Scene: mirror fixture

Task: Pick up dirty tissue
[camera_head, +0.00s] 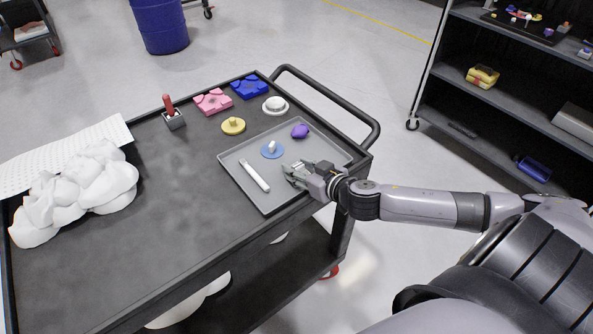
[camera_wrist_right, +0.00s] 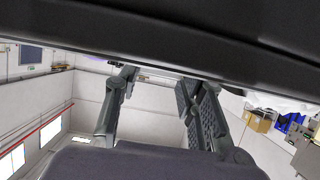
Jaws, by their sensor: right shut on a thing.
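My right gripper (camera_head: 293,174) reaches in from the right, low over the near right part of a grey tray (camera_head: 240,163) on the dark cart. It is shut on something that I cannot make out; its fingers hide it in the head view. In the right wrist view the two fingers (camera_wrist_right: 152,112) stand below a wide dark bar, and no held thing shows clearly. A large crumpled white heap (camera_head: 85,184), like tissue or cloth, lies at the cart's left end, far from this gripper. I cannot tell which thing is the dirty tissue. My left gripper is not in view.
The tray holds a white stick (camera_head: 254,175), a blue disc (camera_head: 264,152) and a purple lump (camera_head: 299,131). Behind it are a yellow piece (camera_head: 233,126), pink block (camera_head: 213,102), blue block (camera_head: 249,88) and red-handled piece (camera_head: 174,119). The cart's middle is clear.

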